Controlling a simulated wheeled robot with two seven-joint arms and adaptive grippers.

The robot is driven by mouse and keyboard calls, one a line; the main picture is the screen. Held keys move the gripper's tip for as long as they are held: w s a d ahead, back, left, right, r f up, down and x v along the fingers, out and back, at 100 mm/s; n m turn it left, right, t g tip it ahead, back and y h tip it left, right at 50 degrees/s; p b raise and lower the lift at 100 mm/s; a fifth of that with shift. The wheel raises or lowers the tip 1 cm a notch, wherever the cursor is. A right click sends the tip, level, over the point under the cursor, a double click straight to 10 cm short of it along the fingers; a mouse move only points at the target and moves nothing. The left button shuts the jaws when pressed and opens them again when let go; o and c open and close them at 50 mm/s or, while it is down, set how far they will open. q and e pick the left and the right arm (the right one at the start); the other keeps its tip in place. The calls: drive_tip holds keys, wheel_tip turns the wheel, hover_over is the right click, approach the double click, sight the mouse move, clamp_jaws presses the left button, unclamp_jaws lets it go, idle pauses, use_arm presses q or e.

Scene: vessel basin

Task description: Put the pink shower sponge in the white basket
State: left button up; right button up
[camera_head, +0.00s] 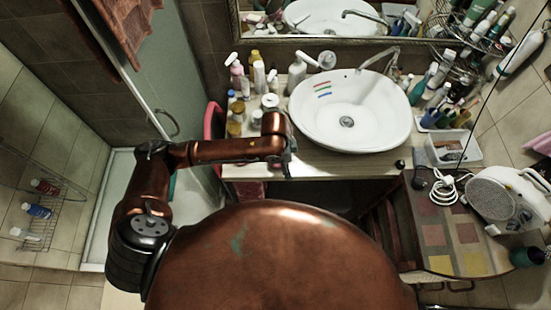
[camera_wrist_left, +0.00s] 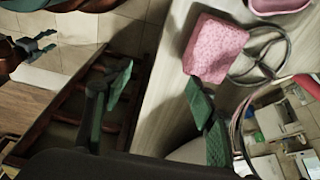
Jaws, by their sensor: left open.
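A pink speckled block, which looks like the shower sponge (camera_wrist_left: 215,48), lies on a pale wooden surface in the left wrist view. I cannot make it out in the head view. My left gripper (camera_wrist_left: 160,98) is open and empty, with its green finger pads wide apart; the sponge is beyond the right-hand finger. In the head view my left arm reaches over the front left of the counter, and its fingers are mostly hidden. A white open container (camera_head: 470,155), possibly the white basket, stands right of the sink.
The white sink (camera_head: 352,110) fills the middle of the counter. Several bottles and jars (camera_head: 258,75) crowd its left side. A white appliance with a cord (camera_head: 505,195) stands at the right. A wooden rack (camera_wrist_left: 85,95) shows in the left wrist view.

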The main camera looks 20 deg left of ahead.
use_arm(q)
drive_tip(key=w+a, duration=0.1)
drive_tip(key=a, duration=0.1)
drive_tip(key=w+a+r+y, duration=0.1)
drive_tip(key=a, duration=0.1)
drive_tip(key=w+a+r+y, duration=0.1)
drive_tip(key=a, duration=0.1)
drive_tip(key=shift+w+r+g, duration=0.25)
drive_tip(key=shift+w+g, duration=0.05)
drive_tip(key=shift+w, duration=0.05)
drive_tip(key=shift+a, duration=0.15)
drive_tip(key=f, duration=0.7)
drive_tip(key=shift+w+f, duration=0.3)
drive_tip(key=shift+c, duration=0.2)
drive_tip(key=c, duration=0.5)
